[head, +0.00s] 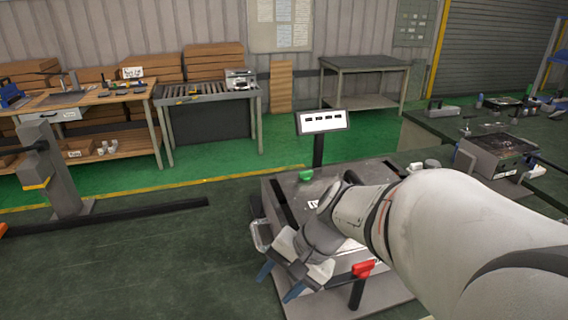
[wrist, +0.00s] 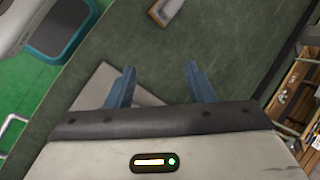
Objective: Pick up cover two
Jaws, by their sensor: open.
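My gripper (head: 279,283) is at the left front of the grey workstation (head: 283,190) in the head view, pointing down with its blue fingers apart. In the wrist view my gripper (wrist: 160,70) is open, with nothing between the fingers, over dark green floor. I cannot make out which thing is cover two. My arm hides much of the workstation's top. A metal part (head: 262,236) shows at the workstation's left side, behind my gripper.
The workstation carries a display (head: 322,122), a green part (head: 306,175) and a red part (head: 362,269). A metal box (head: 495,155) stands on the right bench. A roller table (head: 205,92) and wooden workbench (head: 85,97) stand at the back left.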

